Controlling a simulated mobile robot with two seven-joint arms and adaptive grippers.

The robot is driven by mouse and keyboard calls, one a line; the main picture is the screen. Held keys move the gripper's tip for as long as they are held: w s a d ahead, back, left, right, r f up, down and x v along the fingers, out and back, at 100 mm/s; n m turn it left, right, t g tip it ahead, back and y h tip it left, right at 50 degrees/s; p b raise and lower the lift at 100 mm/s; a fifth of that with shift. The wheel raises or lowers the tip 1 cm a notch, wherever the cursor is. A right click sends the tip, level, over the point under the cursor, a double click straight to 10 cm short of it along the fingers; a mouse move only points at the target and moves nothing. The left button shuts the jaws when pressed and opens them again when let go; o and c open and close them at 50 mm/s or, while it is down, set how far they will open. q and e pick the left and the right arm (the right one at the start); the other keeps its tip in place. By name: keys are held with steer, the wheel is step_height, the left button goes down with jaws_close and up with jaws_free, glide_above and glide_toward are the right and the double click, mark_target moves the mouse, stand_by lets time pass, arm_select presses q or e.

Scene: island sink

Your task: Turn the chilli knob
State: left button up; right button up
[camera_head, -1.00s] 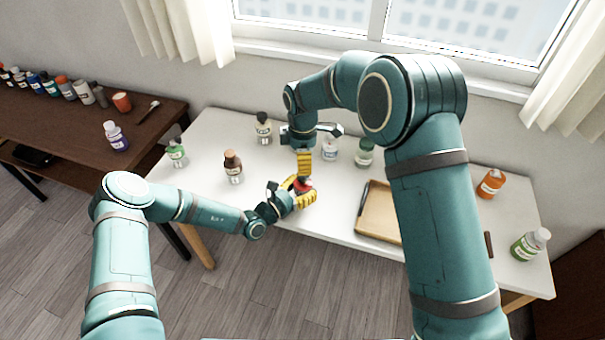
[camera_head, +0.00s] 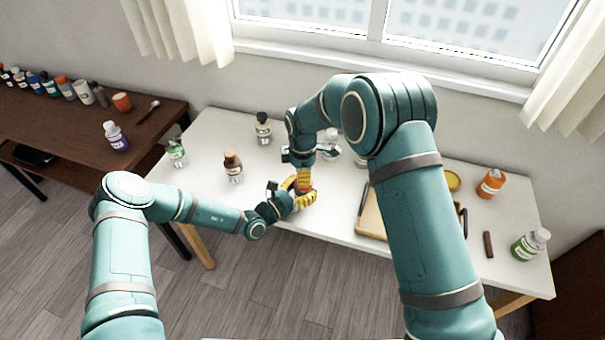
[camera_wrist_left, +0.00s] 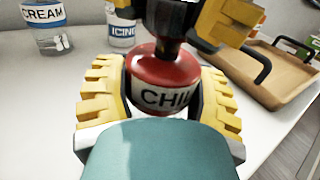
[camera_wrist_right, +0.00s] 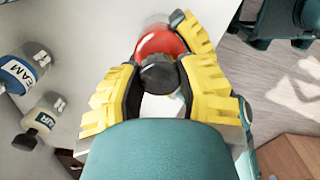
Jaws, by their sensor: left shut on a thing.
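The chilli bottle (camera_wrist_left: 165,92) is red with a white label reading "CHI" and has a dark knob (camera_wrist_left: 167,48) on top. My left gripper (camera_wrist_left: 162,72) is shut around its body, one finger on each side. In the head view my left gripper (camera_head: 303,194) holds it over the white table near the front edge. My right gripper (camera_wrist_right: 157,62) comes from above, its fingers on either side of the dark knob, which also shows in the right wrist view (camera_wrist_right: 159,76). The right fingers look spread; contact with the knob is unclear. The grippers hide most of the bottle in the head view.
A wooden tray (camera_head: 371,222) lies right of the grippers, partly behind my right arm. A cream bottle (camera_wrist_left: 50,28), an icing bottle (camera_wrist_left: 121,30) and a brown-capped bottle (camera_head: 233,167) stand nearby. An orange bottle (camera_head: 491,183) stands at the right. The table's front left is clear.

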steer(key=shift+m, duration=0.3)
jaws_close()
steer(key=m, duration=0.4)
steer(key=shift+m, duration=0.3)
steer(key=m, duration=1)
steer(key=shift+w+m, duration=0.1)
steer(key=shift+m, duration=0.3)
steer(key=m, duration=0.5)
steer(key=shift+d+m, duration=0.1)
steer(key=shift+m, duration=0.2)
steer(key=o, duration=1.2)
jaws_free()
